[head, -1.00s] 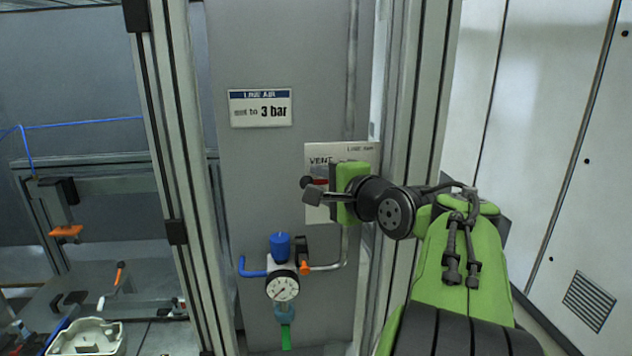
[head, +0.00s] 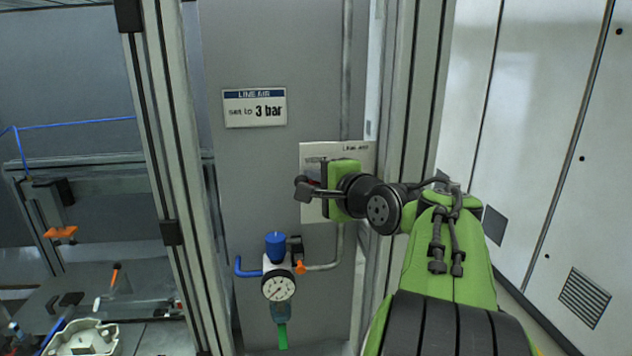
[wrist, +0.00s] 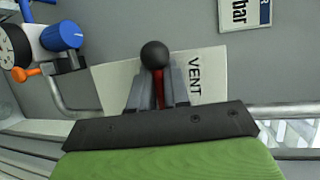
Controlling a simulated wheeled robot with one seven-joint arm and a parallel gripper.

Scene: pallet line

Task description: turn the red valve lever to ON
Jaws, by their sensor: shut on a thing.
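The red valve lever (wrist: 160,88) has a black ball knob (wrist: 155,54) at its end. In the wrist view my gripper (wrist: 156,86) is shut on the lever, one grey finger on each side, with the knob sticking out beyond the fingertips. Behind it is a white label plate (wrist: 211,78) on which the word VENT shows; ON is not readable in either view. In the head view my gripper (head: 306,190) is in front of the same plate (head: 350,152), and it hides most of the lever; the dark knob shows at its left side.
Below left on the grey panel (head: 240,180) is an air regulator with a blue knob (head: 276,245), a gauge (head: 279,287) and an orange handle (head: 300,267). A "3 bar" sign (head: 255,108) is above. Aluminium posts (head: 170,180) flank the panel.

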